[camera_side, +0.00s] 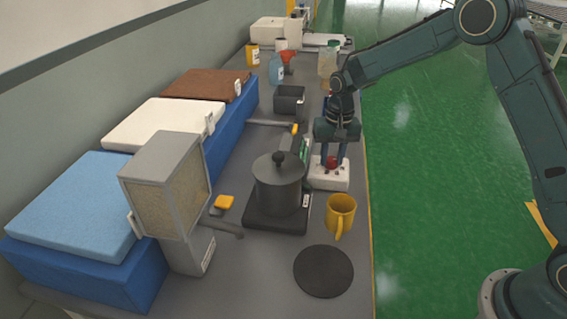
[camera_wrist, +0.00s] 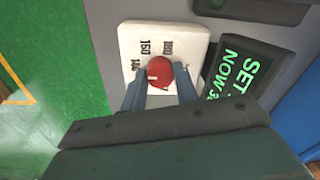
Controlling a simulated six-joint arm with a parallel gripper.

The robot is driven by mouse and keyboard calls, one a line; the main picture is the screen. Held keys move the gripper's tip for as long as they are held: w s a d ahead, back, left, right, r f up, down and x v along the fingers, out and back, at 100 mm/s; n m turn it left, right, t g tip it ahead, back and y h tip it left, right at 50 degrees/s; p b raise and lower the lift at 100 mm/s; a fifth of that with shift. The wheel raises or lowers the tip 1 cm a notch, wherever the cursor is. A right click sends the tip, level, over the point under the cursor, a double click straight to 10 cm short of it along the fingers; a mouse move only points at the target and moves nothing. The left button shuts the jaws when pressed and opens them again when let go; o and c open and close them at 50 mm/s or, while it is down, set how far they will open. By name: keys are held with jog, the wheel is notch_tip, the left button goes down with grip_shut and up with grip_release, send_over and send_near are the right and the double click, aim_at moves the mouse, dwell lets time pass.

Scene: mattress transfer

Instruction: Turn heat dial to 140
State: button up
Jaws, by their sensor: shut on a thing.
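A white mark shows on the dial. In the side view the dial (camera_side: 331,163) is on the white control box (camera_side: 328,181) near the bench's right edge. My gripper (camera_wrist: 160,88) points down over the box, its two blue fingers shut on the dial from both sides. A dark display (camera_wrist: 242,72) beside the panel shows green text, "SET" and "NOW", with the digits partly cut off.
A grey lidded pot (camera_side: 279,187) stands on a dark hot plate (camera_side: 262,220) left of the box. A yellow mug (camera_side: 341,214) and a round black mat (camera_side: 323,271) are in front. Blue, white and brown mattresses lie along the left. A grey container (camera_side: 289,101) stands behind.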

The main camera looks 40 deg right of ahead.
aim_at(334, 159)
dwell(0.3)
jog(key=o, duration=1)
jog(key=shift+r, duration=0.1)
jog(key=r, duration=1.3)
jog(key=shift+s+d+r, duration=0.15)
jog(key=shift+d+r, duration=0.1)
jog(key=shift+r, duration=0.1)
